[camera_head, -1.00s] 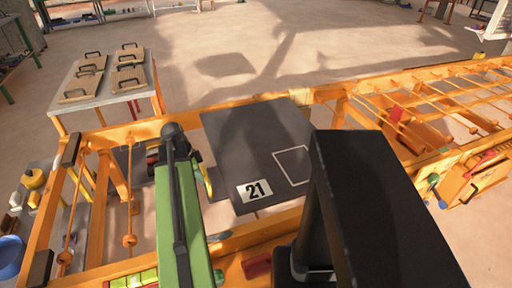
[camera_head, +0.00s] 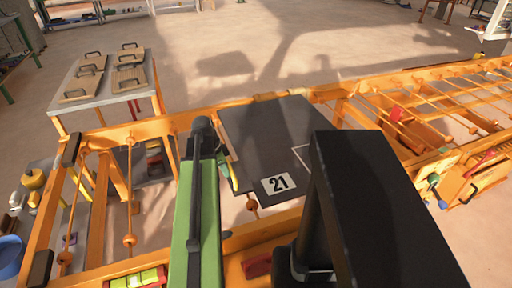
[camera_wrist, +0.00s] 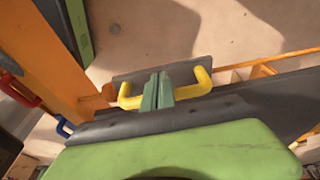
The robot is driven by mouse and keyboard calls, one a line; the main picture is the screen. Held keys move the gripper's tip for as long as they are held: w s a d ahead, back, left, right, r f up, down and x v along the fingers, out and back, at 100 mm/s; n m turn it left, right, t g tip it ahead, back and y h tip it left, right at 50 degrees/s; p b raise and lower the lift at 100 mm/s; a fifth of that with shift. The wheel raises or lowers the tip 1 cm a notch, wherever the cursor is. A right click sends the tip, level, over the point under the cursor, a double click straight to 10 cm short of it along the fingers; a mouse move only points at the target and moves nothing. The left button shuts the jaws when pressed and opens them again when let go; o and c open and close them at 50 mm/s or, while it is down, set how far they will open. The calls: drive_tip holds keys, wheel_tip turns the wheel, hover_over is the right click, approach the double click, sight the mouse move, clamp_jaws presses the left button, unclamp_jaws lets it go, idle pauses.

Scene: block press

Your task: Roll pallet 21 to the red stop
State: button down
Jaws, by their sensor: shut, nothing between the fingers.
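Pallet 21 (camera_head: 255,130) is a dark grey board with a white "21" label (camera_head: 278,184) and a pale outline, lying on the orange roller track. My black column hides part of its right side. A yellow handle is at its left edge; in the wrist view the handle (camera_wrist: 203,80) shows at both sides of my fingers. My gripper (camera_wrist: 158,88) is shut with nothing between its fingers, against or just in front of the handle's middle; contact cannot be told. In the head view my green arm reaches to the pallet's left edge. A red piece (camera_head: 396,113) on the track further right may be the red stop.
The orange track frame (camera_head: 330,92) runs on to the right with open rods. A dark red block (camera_head: 257,265) is on the near rail. A table (camera_head: 103,98) with several handled boards stands behind left. Open floor lies beyond.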

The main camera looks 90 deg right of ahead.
drive_tip(key=shift+s+d, duration=0.4)
drive_tip(key=shift+s, duration=0.65)
drive_tip(key=shift+s+d, duration=0.35)
drive_tip(key=shift+s, duration=0.65)
drive_tip(key=shift+s+d, duration=0.4)
drive_tip(key=shift+s, duration=0.65)
drive_tip(key=shift+s+d, duration=1.3)
drive_tip(key=shift+s, duration=2.1)
drive_tip(key=shift+s+d, duration=1.35)
drive_tip(key=shift+s, duration=2.1)
drive_tip(key=shift+s+d, duration=1.3)
drive_tip(key=shift+s, duration=2.1)
